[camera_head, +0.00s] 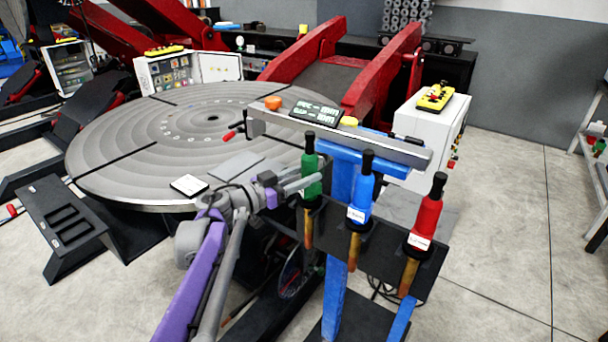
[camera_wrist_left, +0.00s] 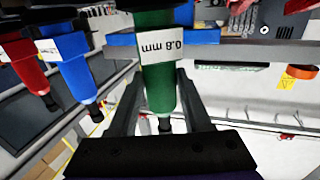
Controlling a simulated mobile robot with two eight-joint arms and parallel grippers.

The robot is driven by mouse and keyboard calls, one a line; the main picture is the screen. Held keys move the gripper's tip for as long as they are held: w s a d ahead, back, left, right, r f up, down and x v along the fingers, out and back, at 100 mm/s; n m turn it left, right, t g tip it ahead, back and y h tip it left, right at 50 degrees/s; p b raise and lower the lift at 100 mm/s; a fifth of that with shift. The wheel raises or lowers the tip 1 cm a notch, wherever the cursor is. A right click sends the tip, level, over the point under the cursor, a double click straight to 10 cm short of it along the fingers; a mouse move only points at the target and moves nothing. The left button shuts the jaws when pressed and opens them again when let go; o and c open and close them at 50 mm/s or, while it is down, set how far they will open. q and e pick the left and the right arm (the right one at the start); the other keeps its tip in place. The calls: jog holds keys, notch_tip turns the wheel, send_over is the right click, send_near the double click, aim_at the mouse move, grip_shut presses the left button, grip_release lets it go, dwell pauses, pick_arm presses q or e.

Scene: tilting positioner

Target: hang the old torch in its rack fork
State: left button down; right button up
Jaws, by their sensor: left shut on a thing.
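The green torch (camera_head: 311,170) stands upright at the left end of the rack, its copper nozzle (camera_head: 308,230) pointing down past the black fork plate (camera_head: 392,252). My left gripper (camera_head: 305,185) is shut on its green body. In the left wrist view the green torch (camera_wrist_left: 165,90) sits between the two fingers, with a white "0.8 mm" label upside down. Whether it rests fully in its fork is hard to tell. The blue torch (camera_head: 361,190) and red torch (camera_head: 428,213) hang upright in the forks to its right. My right gripper is not in view.
A grey beam (camera_head: 400,150) above the rack holds a dark display (camera_head: 316,115), an orange item (camera_head: 273,103) and a yellow item (camera_head: 349,121). The large round positioner table (camera_head: 130,150) lies behind my left arm. Open floor (camera_head: 500,260) is at the right.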

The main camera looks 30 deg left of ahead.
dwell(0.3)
pick_arm(q)
jog(key=shift+c, duration=1.3)
grip_release()
jog(key=shift+s, duration=0.1)
jog(key=shift+f, duration=0.1)
jog(key=b+v, duration=0.1)
jog(key=v, duration=1)
jog(key=shift+d, duration=0.15)
